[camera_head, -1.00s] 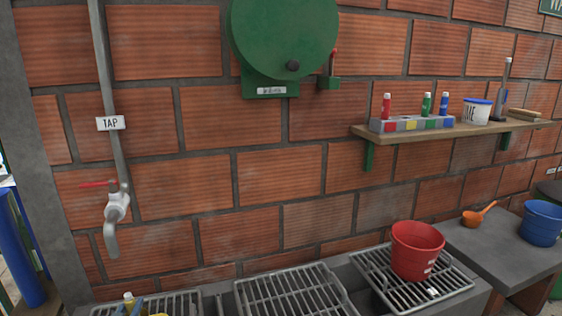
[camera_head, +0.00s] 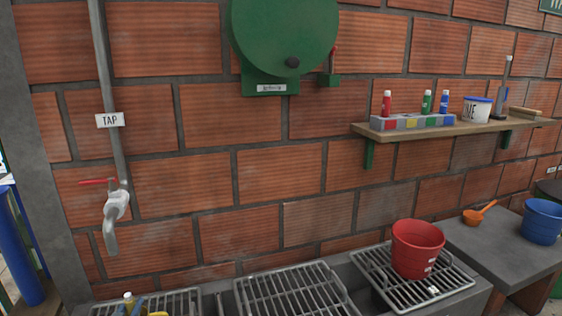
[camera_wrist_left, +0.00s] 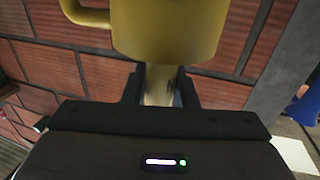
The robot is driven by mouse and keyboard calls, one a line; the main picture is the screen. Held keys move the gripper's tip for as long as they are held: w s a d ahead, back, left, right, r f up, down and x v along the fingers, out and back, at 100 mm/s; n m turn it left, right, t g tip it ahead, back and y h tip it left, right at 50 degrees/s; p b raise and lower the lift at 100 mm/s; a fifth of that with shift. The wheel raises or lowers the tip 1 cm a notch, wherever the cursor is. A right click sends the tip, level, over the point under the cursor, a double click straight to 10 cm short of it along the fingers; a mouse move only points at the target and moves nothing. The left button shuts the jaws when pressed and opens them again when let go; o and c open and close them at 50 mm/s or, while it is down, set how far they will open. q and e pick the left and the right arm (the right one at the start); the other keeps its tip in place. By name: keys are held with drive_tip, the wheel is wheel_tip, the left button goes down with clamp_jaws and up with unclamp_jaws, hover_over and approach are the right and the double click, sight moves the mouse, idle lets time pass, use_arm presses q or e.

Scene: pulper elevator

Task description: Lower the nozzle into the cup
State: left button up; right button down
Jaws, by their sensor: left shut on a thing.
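My left gripper (camera_wrist_left: 160,90) is shut on a narrow pale yellow piece (camera_wrist_left: 160,84) in the left wrist view. A yellow cup (camera_wrist_left: 170,28) with a handle at its left fills the top of that view, beyond the fingers. I cannot tell whether the cup touches the held piece. I cannot make out the nozzle for certain. My right gripper is not in view.
A tap (camera_head: 115,208) hangs above the left end of the trough. A red bucket (camera_head: 416,248) stands on the right grate (camera_head: 365,265); the middle grate (camera_head: 290,292) is bare. An orange scoop (camera_head: 474,216) and blue bucket (camera_head: 542,222) sit on the right slab. A shelf (camera_head: 400,133) holds bottles.

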use_arm(q)
drive_tip(key=shift+f+b, duration=1.35)
idle(0.5)
drive_tip(key=o, duration=1.1)
